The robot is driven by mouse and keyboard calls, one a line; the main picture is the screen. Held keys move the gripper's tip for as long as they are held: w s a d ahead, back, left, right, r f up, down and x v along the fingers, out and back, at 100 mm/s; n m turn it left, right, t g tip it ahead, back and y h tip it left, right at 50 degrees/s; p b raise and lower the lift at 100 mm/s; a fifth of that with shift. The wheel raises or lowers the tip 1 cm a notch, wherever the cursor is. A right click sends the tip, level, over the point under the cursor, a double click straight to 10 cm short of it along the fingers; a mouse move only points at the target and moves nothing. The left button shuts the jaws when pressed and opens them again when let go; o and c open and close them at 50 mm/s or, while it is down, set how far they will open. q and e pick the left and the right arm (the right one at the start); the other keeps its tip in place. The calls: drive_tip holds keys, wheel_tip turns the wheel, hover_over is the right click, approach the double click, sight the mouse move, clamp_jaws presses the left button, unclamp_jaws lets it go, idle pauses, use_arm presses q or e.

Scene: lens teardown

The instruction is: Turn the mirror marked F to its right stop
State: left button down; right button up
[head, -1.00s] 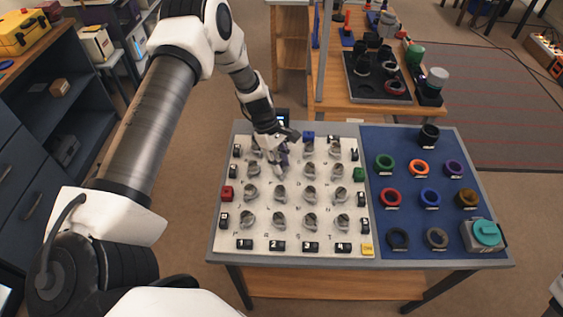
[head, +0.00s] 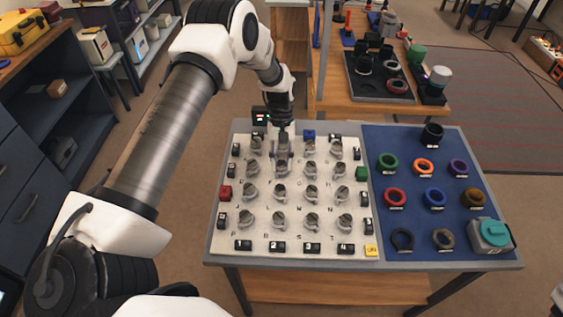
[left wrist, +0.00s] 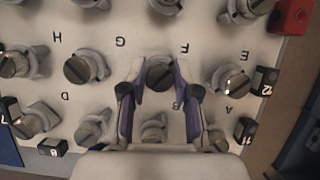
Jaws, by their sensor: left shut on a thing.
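The mirror marked F (left wrist: 160,74) is a grey knob-like mount with a dark round top, standing on a white board (head: 296,240). In the left wrist view its letter shows upside down above and to the right of it. My left gripper (head: 282,158) points down over this mirror in the second row. In the left wrist view its two purple-lined fingers (left wrist: 159,70) are on either side of the mirror, shut on it. The mirror's exact turn angle and its stops cannot be made out. My right gripper is not in view.
Similar mirrors stand close around, such as the one marked G (left wrist: 84,68) and the one marked E (left wrist: 231,80). Black numbered blocks line the board. A blue mat (head: 413,225) with coloured rings lies to the right. A small lit display (head: 262,117) stands behind the board.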

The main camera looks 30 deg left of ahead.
use_arm(q)
drive_tip(key=shift+m, duration=0.4)
drive_tip(key=c, duration=0.8)
unclamp_jaws()
drive_tip(key=shift+c, duration=0.2)
drive_tip(key=shift+w, duration=0.1)
drive_tip(key=v, duration=1.1)
drive_tip(key=shift+w+r, duration=0.25)
drive_tip(key=shift+r, duration=0.1)
